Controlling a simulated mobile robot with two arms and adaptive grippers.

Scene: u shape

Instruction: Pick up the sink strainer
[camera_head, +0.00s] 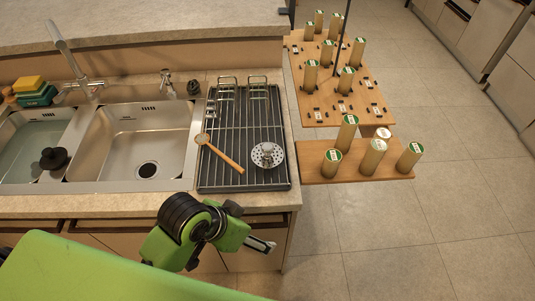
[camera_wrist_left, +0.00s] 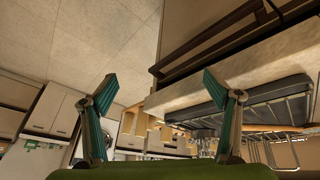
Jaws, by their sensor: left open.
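The sink strainer (camera_head: 267,155) is a round, perforated silver disc with a knob on top. It lies on the right front part of the dark wire drying rack (camera_head: 222,180). My left gripper (camera_head: 262,246) is in front of the counter edge, below and apart from the strainer in the head view. In the left wrist view, the left gripper (camera_wrist_left: 158,88) has its fingers wide apart with nothing between them. The rack (camera_wrist_left: 270,96) shows there to the right of the fingers; I cannot clearly make out the strainer in that view. My right gripper is out of view.
A wooden-handled utensil (camera_head: 220,153) lies on the rack left of the strainer. The steel sink (camera_head: 138,140) is left of the rack. Wooden boards with several canisters (camera_head: 331,161) are to the right.

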